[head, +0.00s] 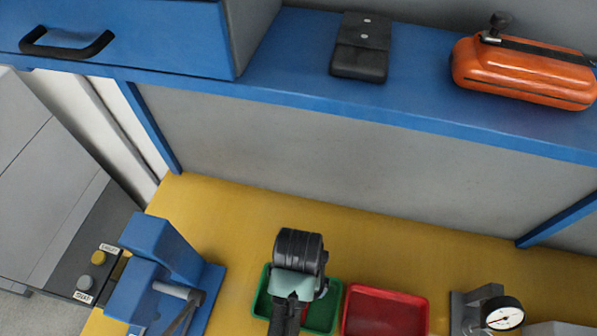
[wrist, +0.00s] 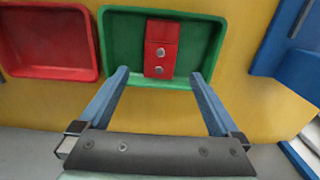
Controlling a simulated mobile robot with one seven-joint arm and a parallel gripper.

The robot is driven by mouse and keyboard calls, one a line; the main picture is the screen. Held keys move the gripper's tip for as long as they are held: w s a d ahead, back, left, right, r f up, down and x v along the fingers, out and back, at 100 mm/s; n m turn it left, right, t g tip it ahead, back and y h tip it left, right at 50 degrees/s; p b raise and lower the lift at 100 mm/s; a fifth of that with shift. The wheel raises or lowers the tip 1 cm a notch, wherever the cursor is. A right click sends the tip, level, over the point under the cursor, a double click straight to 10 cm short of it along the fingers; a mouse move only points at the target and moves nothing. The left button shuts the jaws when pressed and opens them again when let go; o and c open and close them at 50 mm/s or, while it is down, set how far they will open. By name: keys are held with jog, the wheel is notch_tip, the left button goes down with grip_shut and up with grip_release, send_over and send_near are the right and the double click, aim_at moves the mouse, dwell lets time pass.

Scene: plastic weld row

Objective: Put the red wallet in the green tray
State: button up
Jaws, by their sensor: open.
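The red wallet (wrist: 161,38), a flat piece with two silver studs, lies inside the green tray (wrist: 118,50) in the wrist view. It rests on the tray floor, near the middle. My gripper (wrist: 160,74) is open, with its two blue fingers spread to either side of the wallet's near end and not touching it.
A red tray (head: 385,312) stands close beside the green one and looks empty. A blue press (head: 160,255) is to the left, a dial gauge (head: 503,315) to the right. A black wallet-like case (head: 361,47) and an orange case (head: 524,74) lie on the blue shelf above.

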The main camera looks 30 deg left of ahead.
notch_tip(320, 180, up, 5)
jog(key=shift+f, duration=0.1)
dwell(0.7)
